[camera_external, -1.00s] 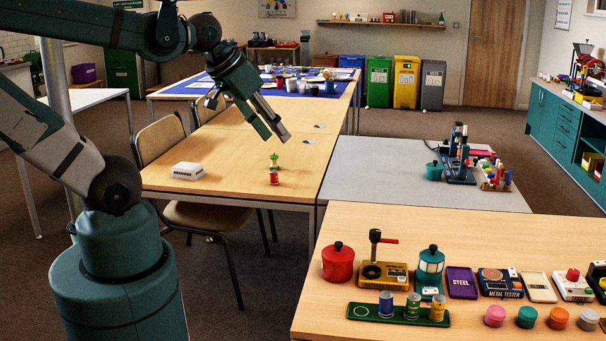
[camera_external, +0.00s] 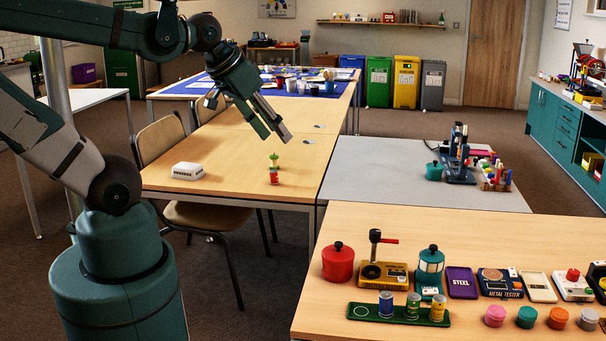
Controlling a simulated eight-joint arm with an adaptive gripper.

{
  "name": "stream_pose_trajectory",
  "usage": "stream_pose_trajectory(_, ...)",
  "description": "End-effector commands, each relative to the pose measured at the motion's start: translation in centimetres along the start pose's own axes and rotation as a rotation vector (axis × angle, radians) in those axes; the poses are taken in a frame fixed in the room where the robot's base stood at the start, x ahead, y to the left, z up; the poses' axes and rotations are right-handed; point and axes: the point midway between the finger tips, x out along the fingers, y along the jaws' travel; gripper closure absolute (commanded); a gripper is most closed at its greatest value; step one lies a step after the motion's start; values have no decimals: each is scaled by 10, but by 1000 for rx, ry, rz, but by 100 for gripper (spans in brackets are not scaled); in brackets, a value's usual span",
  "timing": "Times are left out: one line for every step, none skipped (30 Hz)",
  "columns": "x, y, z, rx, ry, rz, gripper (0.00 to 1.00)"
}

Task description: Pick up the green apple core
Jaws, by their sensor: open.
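The green apple core (camera_external: 274,160) stands on the wooden table (camera_external: 228,142), close behind a small red can (camera_external: 274,177). In this view the can's top is close to the core's lower end, and I cannot tell whether they touch. My gripper (camera_external: 276,134) hangs above the table, angled down to the right, with its fingertips a little above the core in the picture. It is open, and nothing shows between its fingers.
A white box (camera_external: 188,171) sits at the table's left front. A chair (camera_external: 160,141) stands against the left side. A grey table (camera_external: 385,160) adjoins on the right. The front right table carries a red pot (camera_external: 338,262), several cans and devices. The table around the core is mostly clear.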

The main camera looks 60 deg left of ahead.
Motion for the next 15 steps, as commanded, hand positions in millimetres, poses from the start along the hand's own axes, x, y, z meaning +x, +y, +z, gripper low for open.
stream_pose_trajectory(0,0,0,0,0,0,58)
stream_pose_trajectory(0,0,0,0,0,0,58)
stream_pose_trajectory(0,0,0,-1,0,0,58)
stream_pose_trajectory(0,0,-1,-2,-1,-1,58)
stream_pose_trajectory(0,-1,-1,-4,-1,-1,58)
stream_pose_trajectory(0,-1,-3,-7,-3,-2,58)
stream_pose_trajectory(0,-2,-4,-10,-4,-2,58)
stream_pose_trajectory(0,-2,-5,-15,-5,-3,58)
stream_pose_trajectory(0,-4,-8,-21,-8,-5,58)
stream_pose_trajectory(0,-5,-10,-27,-10,-6,58)
stream_pose_trajectory(0,-6,-13,-34,-13,-7,58)
stream_pose_trajectory(1,-8,-17,-44,-16,-9,58)
stream_pose_trajectory(1,-9,-20,-52,-20,-11,58)
stream_pose_trajectory(1,-11,-24,-62,-24,-13,58)
stream_pose_trajectory(2,-13,-29,-77,-30,-16,58)
